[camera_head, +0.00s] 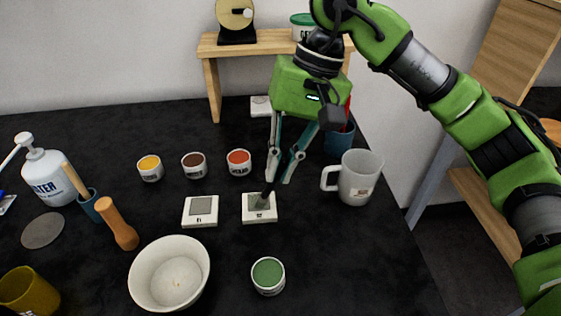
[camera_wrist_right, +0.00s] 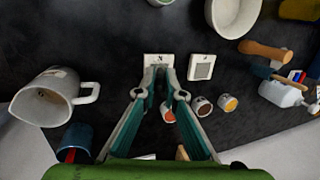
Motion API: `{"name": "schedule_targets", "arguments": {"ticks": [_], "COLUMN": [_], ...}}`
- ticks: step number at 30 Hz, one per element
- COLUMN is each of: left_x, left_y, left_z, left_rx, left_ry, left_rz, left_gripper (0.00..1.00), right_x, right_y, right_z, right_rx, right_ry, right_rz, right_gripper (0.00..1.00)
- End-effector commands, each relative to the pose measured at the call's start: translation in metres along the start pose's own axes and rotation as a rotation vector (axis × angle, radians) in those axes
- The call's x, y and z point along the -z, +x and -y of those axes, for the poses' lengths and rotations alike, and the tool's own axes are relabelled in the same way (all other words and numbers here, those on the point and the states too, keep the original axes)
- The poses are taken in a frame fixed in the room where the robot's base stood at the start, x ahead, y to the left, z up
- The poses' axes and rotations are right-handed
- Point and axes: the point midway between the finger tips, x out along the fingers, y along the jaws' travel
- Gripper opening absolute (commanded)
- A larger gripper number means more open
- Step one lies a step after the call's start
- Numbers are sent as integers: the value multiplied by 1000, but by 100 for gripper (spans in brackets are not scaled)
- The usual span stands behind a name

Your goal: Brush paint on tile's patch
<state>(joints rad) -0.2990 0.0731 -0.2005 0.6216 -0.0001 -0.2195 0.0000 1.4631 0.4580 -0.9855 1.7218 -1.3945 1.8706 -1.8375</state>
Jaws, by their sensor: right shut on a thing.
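Two white square tiles lie on the dark table: the left tile (camera_head: 200,222) has a plain grey patch, and the right tile (camera_head: 260,219) is partly covered by a dark brush tip. My right gripper (camera_head: 279,181) points down above the right tile and is shut on a thin dark brush (camera_head: 268,193). The bristles are over the patch; I cannot tell whether they touch. In the right wrist view the right tile (camera_wrist_right: 152,59) lies just beyond the fingertips (camera_wrist_right: 163,76), and the brush is hard to make out. My left gripper is not in view.
Yellow (camera_head: 149,169), brown (camera_head: 194,165) and red (camera_head: 239,162) paint pots stand behind the tiles. A green pot (camera_head: 268,276) and a white bowl (camera_head: 143,283) stand in front. A grey mug (camera_head: 359,178) and a blue cup (camera_head: 338,142) are at the right.

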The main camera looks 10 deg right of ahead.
Motion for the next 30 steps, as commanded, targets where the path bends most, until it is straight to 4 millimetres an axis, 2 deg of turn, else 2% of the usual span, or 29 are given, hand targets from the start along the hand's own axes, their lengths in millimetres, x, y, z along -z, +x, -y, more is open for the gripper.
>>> {"name": "schedule_targets", "arguments": {"ticks": [7, 22, 30], "left_x": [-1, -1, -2], "left_y": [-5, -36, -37], "left_z": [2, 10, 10], "left_rx": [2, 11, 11], "left_ry": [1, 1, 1], "left_rz": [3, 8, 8], "left_gripper": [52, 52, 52], "right_x": [0, -5, -6], "right_y": [-7, -54, -57], "right_z": [2, 16, 17], "right_rx": [0, 0, 0], "right_ry": [0, 0, 1], "right_rz": [-1, 0, 0], "right_gripper": [0, 0, 0]}}
